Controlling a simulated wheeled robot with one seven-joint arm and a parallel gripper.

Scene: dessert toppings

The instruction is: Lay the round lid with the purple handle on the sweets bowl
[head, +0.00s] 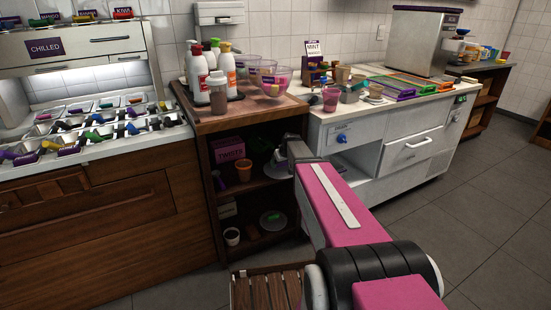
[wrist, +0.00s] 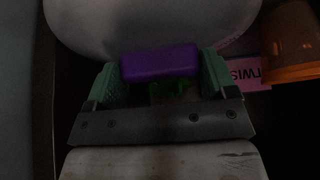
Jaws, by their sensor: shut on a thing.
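In the wrist view, my gripper (wrist: 160,74) is shut on the purple handle (wrist: 160,61), with a green finger at each end. The round pale lid (wrist: 150,25) spreads beyond the handle, its far part cut off by the picture edge. In the head view, my arm reaches into the upper shelf of the wooden cabinet, and its end and the lid are mostly hidden. Clear pink-tinted bowls stand on the counter above; the nearest bowl (head: 275,82) seems to hold something. I cannot tell for sure which is the sweets bowl.
The wooden cabinet (head: 205,190) has open shelves. An orange cup (head: 244,169) and a pink box (head: 228,150) stand beside my gripper. A lid with a green handle (head: 273,219) lies on the lower shelf. Pump bottles (head: 217,92) stand left of the bowls.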

